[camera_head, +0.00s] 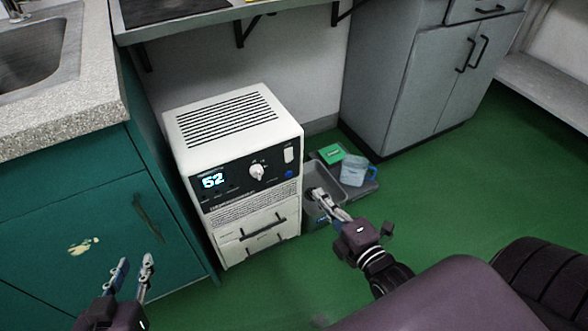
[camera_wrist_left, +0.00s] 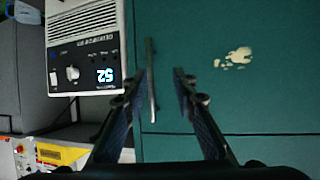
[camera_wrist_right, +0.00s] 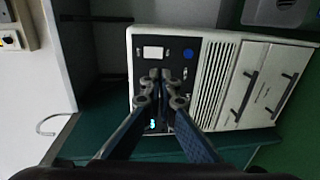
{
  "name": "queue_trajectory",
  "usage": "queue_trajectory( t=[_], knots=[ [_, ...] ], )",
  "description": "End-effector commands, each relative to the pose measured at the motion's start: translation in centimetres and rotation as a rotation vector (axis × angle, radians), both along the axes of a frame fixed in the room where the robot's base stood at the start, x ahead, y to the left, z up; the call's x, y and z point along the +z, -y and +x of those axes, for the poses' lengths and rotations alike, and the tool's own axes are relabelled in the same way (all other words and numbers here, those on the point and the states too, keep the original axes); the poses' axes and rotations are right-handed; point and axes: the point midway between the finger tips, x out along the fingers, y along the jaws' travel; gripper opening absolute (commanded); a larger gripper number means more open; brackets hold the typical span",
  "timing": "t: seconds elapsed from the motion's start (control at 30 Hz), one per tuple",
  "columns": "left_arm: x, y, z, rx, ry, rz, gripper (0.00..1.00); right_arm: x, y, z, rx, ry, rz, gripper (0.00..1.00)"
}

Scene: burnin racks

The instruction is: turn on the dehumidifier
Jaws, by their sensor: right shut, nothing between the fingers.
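The dehumidifier (camera_head: 237,165) is a white box with a vented top, standing on the green floor. My right gripper (camera_head: 312,191) is shut and empty, at the dehumidifier's right front. In the right wrist view its tips (camera_wrist_right: 161,76) overlap the panel near the white switch (camera_wrist_right: 153,52) and blue button (camera_wrist_right: 188,53); contact cannot be told. My left gripper (camera_head: 134,262) is open and empty before the teal cabinet.
The teal cabinet (camera_head: 60,230) with a sink counter stands left of the dehumidifier. A shelf hangs above it. Green floor is clear further right.

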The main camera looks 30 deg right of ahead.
Motion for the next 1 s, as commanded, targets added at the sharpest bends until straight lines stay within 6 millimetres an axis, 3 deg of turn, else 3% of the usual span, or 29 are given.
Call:
queue_trajectory(
  t=[0.33, 0.47, 0.73, 1.0],
  knots=[
    [0.2, 0.1, 0.1, -0.001, 0.009, -0.002, 0.26, 0.0, 0.0, 0.2, 0.0, -0.001, 0.001, 0.0],
    [1.2, 0.4, 0.8, -0.004, 0.063, -0.015, 0.26, -0.2, 0.0, 1.1, -0.001, 0.0, 0.0, 0.0],
    [6.1, 1.5, 2.8, -0.02, 0.295, -0.071, 0.26, -0.8, -0.1, 5.0, -0.001, 0.001, 0.002, 0.0],
    [11.9, 2.5, 3.3, -0.035, 0.554, -0.137, 0.26, -1.3, -0.3, 8.9, -0.001, 0.0, 0.002, 0.0]
  ],
)
